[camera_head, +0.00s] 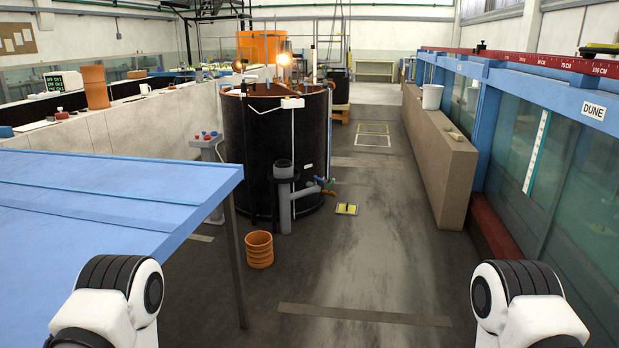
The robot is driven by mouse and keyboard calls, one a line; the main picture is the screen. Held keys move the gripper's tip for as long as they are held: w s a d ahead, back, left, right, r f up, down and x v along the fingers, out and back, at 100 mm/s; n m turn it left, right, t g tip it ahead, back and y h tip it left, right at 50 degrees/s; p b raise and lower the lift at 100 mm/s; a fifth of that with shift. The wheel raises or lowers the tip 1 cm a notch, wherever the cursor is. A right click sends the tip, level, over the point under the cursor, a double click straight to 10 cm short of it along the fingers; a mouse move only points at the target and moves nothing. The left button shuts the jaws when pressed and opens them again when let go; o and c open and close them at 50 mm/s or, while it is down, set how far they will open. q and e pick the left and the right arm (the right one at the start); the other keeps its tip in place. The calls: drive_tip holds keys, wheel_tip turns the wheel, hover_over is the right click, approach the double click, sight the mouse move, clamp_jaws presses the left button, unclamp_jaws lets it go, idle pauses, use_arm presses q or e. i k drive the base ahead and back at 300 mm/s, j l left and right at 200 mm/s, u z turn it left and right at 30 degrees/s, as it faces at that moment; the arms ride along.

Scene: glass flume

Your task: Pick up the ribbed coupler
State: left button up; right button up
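An orange ribbed coupler (259,249) stands upright on the floor. It is just right of the blue table's leg and in front of the large black tank. Its open top faces up and nothing covers it. Only white and black links of my two arms show at the bottom left and bottom right. Neither gripper is in view, so their states are hidden. Nothing of mine touches the coupler.
A blue table (90,195) fills the left. A black tank (280,140) with a grey pipe (285,200) stands behind the coupler. A low wall (436,150) and blue-framed flume (540,160) line the right. The middle floor is clear.

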sight(258, 244)
drive_tip(key=i, duration=2.45)
drive_tip(key=i+u, duration=0.1)
drive_tip(key=i, duration=0.5)
drive_tip(key=i+l+u, duration=0.1)
drive_tip(key=i, duration=0.5)
drive_tip(key=i+l+u, duration=0.1)
drive_tip(key=i, duration=0.5)
drive_tip(key=i+l+u, duration=0.3)
drive_tip(key=i, duration=0.15)
drive_tip(key=i+l+u, duration=0.2)
drive_tip(key=i+u, duration=0.15)
drive_tip(key=i, duration=0.05)
